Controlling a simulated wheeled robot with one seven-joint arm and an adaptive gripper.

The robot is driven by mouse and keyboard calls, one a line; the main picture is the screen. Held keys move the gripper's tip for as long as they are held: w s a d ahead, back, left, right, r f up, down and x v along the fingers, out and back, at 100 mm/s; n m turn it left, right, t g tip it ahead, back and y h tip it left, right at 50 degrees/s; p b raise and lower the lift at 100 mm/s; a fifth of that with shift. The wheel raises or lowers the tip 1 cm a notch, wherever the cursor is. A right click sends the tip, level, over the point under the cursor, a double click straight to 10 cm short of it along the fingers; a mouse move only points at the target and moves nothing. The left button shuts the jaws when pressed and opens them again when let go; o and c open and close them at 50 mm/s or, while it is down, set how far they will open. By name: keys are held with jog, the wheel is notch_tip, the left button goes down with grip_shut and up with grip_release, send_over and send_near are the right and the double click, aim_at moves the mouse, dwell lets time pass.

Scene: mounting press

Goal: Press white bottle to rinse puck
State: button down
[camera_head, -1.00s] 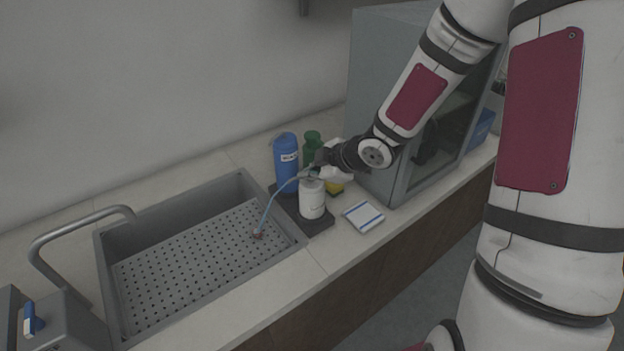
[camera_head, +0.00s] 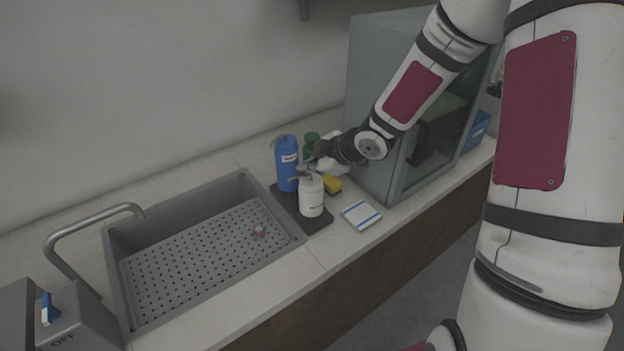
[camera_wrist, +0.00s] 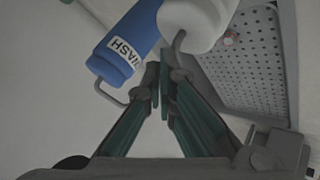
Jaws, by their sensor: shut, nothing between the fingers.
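The white bottle (camera_head: 311,197) stands upright on a dark tray (camera_head: 318,226) at the right end of the sink. Its top shows in the wrist view (camera_wrist: 190,22). The small reddish puck (camera_head: 259,230) lies on the perforated sink floor, and it also shows in the wrist view (camera_wrist: 231,38). My gripper (camera_head: 312,166) is just behind and above the white bottle's top in the head view. In the wrist view its fingers (camera_wrist: 163,82) are shut and empty near the bottle's nozzle; whether they touch it I cannot tell. No liquid stream shows.
A yellow sponge (camera_head: 332,185) and a white-and-blue pad (camera_head: 361,215) lie to the right. A grey cabinet (camera_head: 372,110) stands behind my arm. The sink (camera_head: 290,246) lies left.

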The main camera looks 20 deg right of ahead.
jog(key=shift+s+r+p, duration=0.1)
jog(key=shift+r+p, duration=1.65)
jog(key=shift+r, duration=0.35)
jog(key=shift+d+r, duration=0.1)
notch_tip(320, 180, up, 8)
jog(key=m+h+b, duration=0.1)
jog(key=m+h, duration=0.3)
jog(key=h, duration=0.1)
send_over(312, 181)
jog(key=s+d, duration=0.4)
jog(key=s+d+r+m+h, duration=0.1)
jog(key=s+r+m+h, duration=0.15)
jog(key=s+r, duration=0.4)
jog(key=s+a+r+m+y, duration=0.1)
jog(key=s+m, duration=0.1)
jog(key=s, duration=0.5)
jog(key=s+a+r+m+g+y+b, duration=0.1)
jog(key=s+a+r+m, duration=0.1)
jog(key=s, duration=0.5)
jog(key=s+a+r+m+g+y+b, duration=0.1)
jog(key=s+a+m, duration=0.1)
jog(key=s+m, duration=0.2)
jog(key=s, duration=0.3)
jog(key=shift+r, duration=0.4)
